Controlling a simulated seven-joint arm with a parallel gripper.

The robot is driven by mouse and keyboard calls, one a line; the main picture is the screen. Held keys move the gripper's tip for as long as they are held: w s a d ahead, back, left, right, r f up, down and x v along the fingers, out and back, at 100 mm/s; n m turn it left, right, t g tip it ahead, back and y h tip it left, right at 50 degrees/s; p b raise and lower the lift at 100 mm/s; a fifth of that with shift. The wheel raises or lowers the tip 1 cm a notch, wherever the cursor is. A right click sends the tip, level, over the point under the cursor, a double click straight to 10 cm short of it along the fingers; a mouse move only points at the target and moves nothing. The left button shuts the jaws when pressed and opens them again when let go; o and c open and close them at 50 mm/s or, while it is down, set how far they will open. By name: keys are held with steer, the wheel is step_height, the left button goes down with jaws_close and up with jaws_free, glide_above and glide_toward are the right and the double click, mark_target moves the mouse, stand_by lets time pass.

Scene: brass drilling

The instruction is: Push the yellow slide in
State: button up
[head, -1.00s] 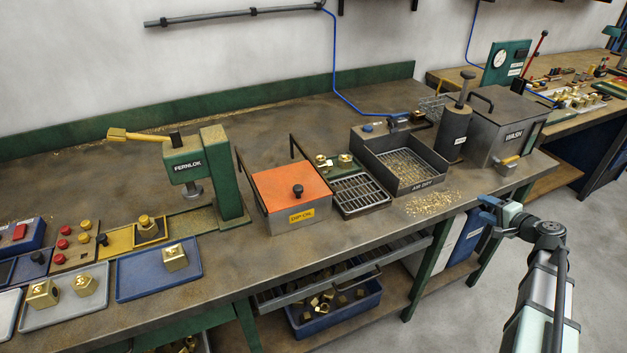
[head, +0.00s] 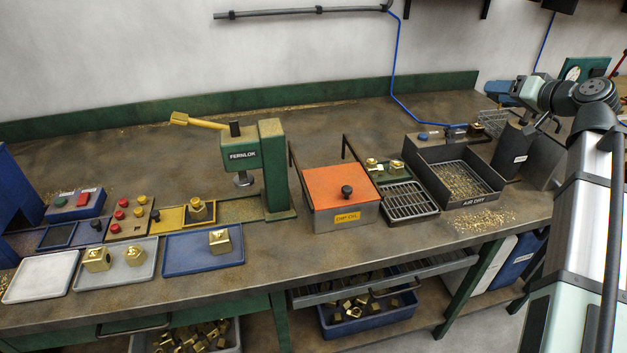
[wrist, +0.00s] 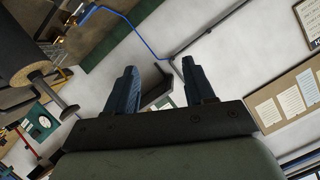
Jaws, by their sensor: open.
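The yellow slide (head: 172,219) lies flat at the left of the green FERNLOK press (head: 270,165), clear of the press ram. A brass fitting (head: 198,211) sits in a dark square nest on it. A black knob (head: 155,215) stands at its left end. My gripper (head: 505,92) is far off to the right, raised over the back of the bench. In the wrist view my gripper (wrist: 160,85) has its two blue fingers apart with nothing between them. The slide is not in the wrist view.
A blue tray (head: 175,265) and grey tray (head: 85,288) with brass parts lie in front of the slide. A button panel (head: 133,222) is left of it. The orange-lidded dip-oil box (head: 340,188) and air-dry tray (head: 470,203) stand between press and arm.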

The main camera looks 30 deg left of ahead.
steer(key=s+a+r+n+g, duration=0.1)
steer(key=s+a+r+n, duration=0.55)
steer(key=a+r, duration=0.75)
steer(key=n+g+h, duration=0.7)
steer(key=g, duration=0.1)
glide_above(154, 212)
steer(key=d, duration=0.6)
step_height(154, 212, down, 32)
steer(key=f, duration=0.1)
steer(key=x, duration=1.2)
steer(key=shift+w+a+f, duration=0.1)
steer(key=shift+w+a, duration=0.05)
steer(key=shift+a, duration=0.25)
